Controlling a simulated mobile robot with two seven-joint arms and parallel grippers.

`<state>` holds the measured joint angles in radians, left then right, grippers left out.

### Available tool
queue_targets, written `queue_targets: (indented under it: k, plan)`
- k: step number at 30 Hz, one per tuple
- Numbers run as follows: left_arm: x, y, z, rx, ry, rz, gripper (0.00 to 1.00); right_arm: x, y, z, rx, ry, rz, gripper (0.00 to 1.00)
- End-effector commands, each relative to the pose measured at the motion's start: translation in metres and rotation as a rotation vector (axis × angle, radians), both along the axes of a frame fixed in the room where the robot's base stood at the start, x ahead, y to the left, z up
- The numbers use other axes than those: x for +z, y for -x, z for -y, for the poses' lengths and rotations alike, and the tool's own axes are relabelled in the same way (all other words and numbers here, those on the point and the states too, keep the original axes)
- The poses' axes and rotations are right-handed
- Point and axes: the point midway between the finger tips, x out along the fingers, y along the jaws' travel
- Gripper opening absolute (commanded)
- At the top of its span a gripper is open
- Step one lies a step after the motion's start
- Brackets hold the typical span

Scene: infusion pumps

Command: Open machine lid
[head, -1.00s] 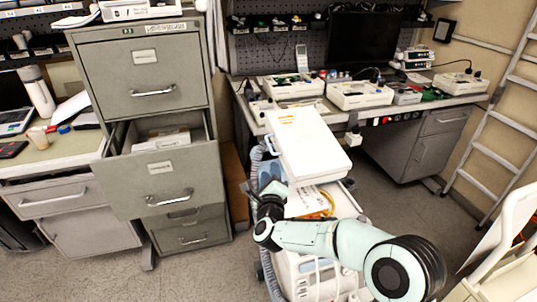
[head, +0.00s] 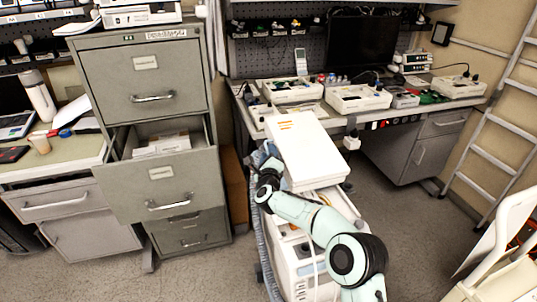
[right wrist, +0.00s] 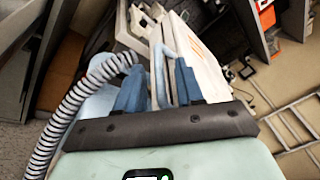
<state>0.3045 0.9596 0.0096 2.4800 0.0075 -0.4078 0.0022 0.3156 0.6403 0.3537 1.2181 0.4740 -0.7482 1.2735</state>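The machine (head: 305,270) is a white cart-like unit at the bottom centre of the head view. Its white lid (head: 310,150) is a flat box-like panel with orange marks at its far end, sitting tilted above the body. My right gripper (head: 270,163) is at the lid's left side, its fingertips small and partly hidden. In the right wrist view, its two blue fingers (right wrist: 158,82) are apart, with a pale blue bar handle (right wrist: 159,62) between them beside the lid (right wrist: 197,62). Gaps show beside the handle. My left gripper is out of view.
A grey filing cabinet (head: 150,85) with an open drawer (head: 160,185) stands left of the machine. A ribbed hose (right wrist: 70,115) runs beside the gripper. A bench with several pumps (head: 358,98) is behind; a ladder (head: 500,145) leans at right. Floor right of the machine is clear.

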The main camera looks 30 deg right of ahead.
Motion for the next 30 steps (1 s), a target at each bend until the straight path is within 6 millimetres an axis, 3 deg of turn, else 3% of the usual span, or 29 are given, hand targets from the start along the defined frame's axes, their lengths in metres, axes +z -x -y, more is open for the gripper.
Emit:
queue_targets:
  k: [8, 11, 30]
  plan:
    - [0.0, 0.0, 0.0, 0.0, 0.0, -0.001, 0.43, 0.0, -0.001, 0.0, 0.001, 0.0, -0.001, 0.34]
    - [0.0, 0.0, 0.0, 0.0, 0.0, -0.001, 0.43, 0.0, -0.001, 0.0, 0.001, 0.0, -0.001, 0.01]
    - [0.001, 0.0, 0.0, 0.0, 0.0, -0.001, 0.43, 0.018, 0.003, 0.001, 0.011, -0.058, 0.02, 0.0]
